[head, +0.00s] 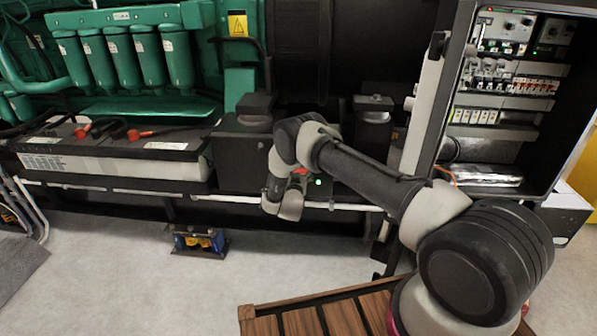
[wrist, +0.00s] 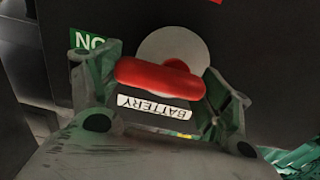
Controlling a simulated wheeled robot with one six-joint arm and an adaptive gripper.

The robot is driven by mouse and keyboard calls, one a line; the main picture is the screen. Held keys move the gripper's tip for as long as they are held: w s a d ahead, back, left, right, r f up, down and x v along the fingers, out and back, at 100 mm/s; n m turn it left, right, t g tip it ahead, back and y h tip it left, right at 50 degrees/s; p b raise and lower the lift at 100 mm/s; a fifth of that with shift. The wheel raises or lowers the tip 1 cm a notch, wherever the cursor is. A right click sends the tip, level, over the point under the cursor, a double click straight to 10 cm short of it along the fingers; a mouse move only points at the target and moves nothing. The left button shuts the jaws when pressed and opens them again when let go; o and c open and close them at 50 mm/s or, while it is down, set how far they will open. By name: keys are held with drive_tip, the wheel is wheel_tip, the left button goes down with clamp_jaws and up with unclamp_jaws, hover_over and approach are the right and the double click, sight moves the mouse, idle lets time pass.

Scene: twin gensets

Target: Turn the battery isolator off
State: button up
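The battery isolator shows in the wrist view as a red bar handle (wrist: 160,77) in front of a pale round disc (wrist: 178,45). The handle lies nearly level, tilted slightly down to the right. A white label (wrist: 154,107) reading BATTERY, upside down, sits just below it. My gripper (wrist: 162,88) is open, with one finger on each side of the handle. The left finger is close to the handle's left end; I cannot tell whether it touches. In the head view my wrist hides most of the isolator area; a small red patch (head: 300,171) shows beside it.
A large battery (head: 110,155) with red-capped leads lies at the left, below green engine parts (head: 120,60). An open electrical cabinet (head: 505,100) stands at the right. A small blue-and-yellow object (head: 199,241) sits on the floor. A wooden slatted surface (head: 320,315) is in front.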

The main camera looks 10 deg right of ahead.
drive_tip(key=shift+m, duration=0.4)
drive_tip(key=m, duration=0.3)
drive_tip(key=shift+f+m, duration=0.3)
drive_tip(key=m, duration=0.4)
drive_tip(key=shift+f+m, duration=0.3)
drive_tip(key=m, duration=0.4)
drive_tip(key=shift+a+f, duration=0.15)
drive_tip(key=shift+f, duration=0.1)
drive_tip(key=m, duration=0.4)
drive_tip(key=shift+w+a+f+m, duration=0.1)
drive_tip(key=shift+a+f+m, duration=0.1)
drive_tip(key=shift+m, duration=0.4)
drive_tip(key=shift+c, duration=0.2)
drive_tip(key=o, duration=1)
drive_tip(key=shift+o, duration=0.2)
drive_tip(key=shift+a, duration=0.1)
